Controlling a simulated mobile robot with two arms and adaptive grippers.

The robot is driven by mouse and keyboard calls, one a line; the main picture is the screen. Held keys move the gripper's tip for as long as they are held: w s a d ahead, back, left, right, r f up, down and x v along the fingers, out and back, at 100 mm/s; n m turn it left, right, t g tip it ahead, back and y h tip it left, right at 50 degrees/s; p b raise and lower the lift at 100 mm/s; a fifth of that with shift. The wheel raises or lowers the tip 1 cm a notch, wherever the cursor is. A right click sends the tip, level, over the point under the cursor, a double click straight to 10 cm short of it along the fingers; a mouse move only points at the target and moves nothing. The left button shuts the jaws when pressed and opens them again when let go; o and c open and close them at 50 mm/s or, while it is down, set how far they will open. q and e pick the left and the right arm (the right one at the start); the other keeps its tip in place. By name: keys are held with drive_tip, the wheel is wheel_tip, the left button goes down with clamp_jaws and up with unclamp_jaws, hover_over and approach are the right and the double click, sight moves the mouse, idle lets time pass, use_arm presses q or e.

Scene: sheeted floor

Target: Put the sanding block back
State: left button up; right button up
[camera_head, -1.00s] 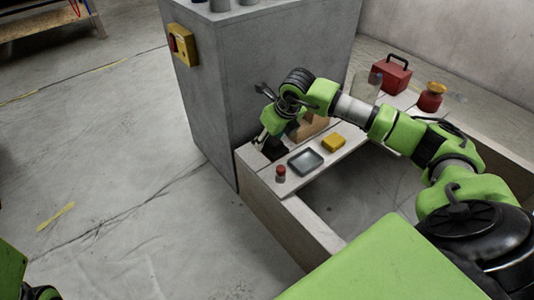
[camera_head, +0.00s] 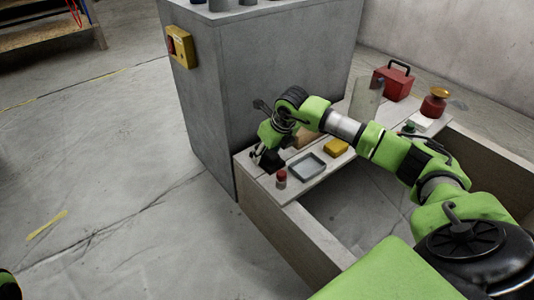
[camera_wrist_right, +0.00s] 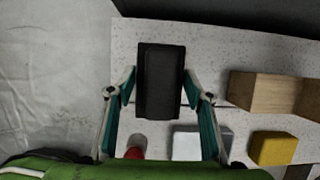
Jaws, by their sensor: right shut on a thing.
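The sanding block is a black, upright-looking rectangular block (camera_wrist_right: 160,80) between the two fingers of my right gripper (camera_wrist_right: 160,88) in the right wrist view. The fingers close on it from left and right. In the head view my right gripper (camera_head: 266,158) is low over the left end of the pale bench (camera_head: 247,165), left of the grey tray (camera_head: 307,166). The block is mostly hidden there by the gripper. I cannot tell whether it touches the bench top. My left gripper does not show.
A red-capped bottle (camera_head: 281,179) stands just in front of the gripper. A yellow block (camera_head: 336,147) and wooden block (camera_head: 305,138) lie to the right. A red toolbox (camera_head: 393,82) and red jar (camera_head: 434,103) stand farther back. A grey cabinet (camera_head: 215,110) rises close behind the gripper.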

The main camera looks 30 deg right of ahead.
drive_tip(key=o, duration=1.1)
drive_tip(key=shift+c, duration=0.2)
